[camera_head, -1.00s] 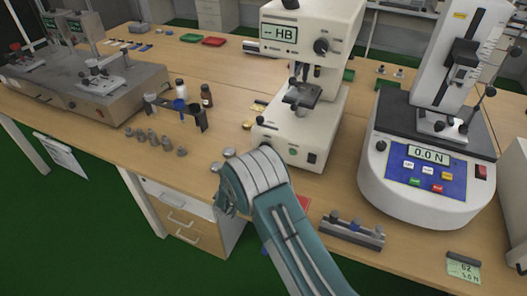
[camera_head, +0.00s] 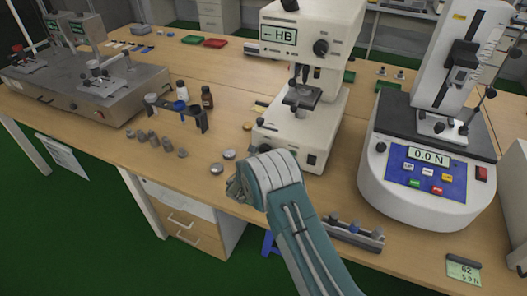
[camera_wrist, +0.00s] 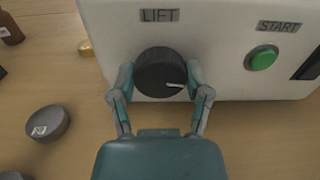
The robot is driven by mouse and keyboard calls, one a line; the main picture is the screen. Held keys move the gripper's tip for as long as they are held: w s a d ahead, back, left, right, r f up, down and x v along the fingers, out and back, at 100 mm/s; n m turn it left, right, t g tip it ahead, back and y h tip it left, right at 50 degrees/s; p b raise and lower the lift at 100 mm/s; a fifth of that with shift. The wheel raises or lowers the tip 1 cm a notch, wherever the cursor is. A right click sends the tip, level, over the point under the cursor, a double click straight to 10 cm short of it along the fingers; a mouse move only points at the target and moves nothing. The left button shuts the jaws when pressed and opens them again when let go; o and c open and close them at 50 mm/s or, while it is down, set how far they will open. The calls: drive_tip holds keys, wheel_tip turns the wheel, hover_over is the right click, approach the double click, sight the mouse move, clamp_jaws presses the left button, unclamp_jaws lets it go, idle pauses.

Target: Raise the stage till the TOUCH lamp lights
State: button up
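The white hardness tester (camera_head: 330,60) stands in the middle of the bench; its display (camera_head: 279,35) reads "-- HB". Its small dark stage (camera_head: 302,97) sits beneath the head. In the wrist view, the black LIFT knob (camera_wrist: 160,70) is on the tester's front panel, its white mark pointing right and slightly down. My gripper (camera_wrist: 160,75) has one finger on each side of the knob, very close to its rim; I cannot tell whether they press on it. My arm hides the knob in the head view. I cannot make out a TOUCH lamp.
The green START button (camera_wrist: 262,58) is right of the knob. A round grey disc (camera_wrist: 48,123) lies on the bench to the left. A force gauge stand (camera_head: 430,150) reading 0.0 N stands at right. Small weights (camera_head: 153,139) and bottles (camera_head: 207,97) are at left.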

drive_tip(key=shift+w+r+m, duration=0.1)
drive_tip(key=shift+m, duration=0.3)
drive_tip(key=m, duration=0.3)
drive_tip(key=shift+m, duration=0.4)
drive_tip(key=m, duration=1)
drive_tip(key=shift+d+m, duration=0.1)
drive_tip(key=shift+m, duration=0.3)
drive_tip(key=m, duration=0.4)
drive_tip(key=shift+d+f, duration=0.1)
drive_tip(key=shift+f, duration=0.2)
drive_tip(key=shift+m, duration=0.4)
drive_tip(key=shift+f, duration=0.1)
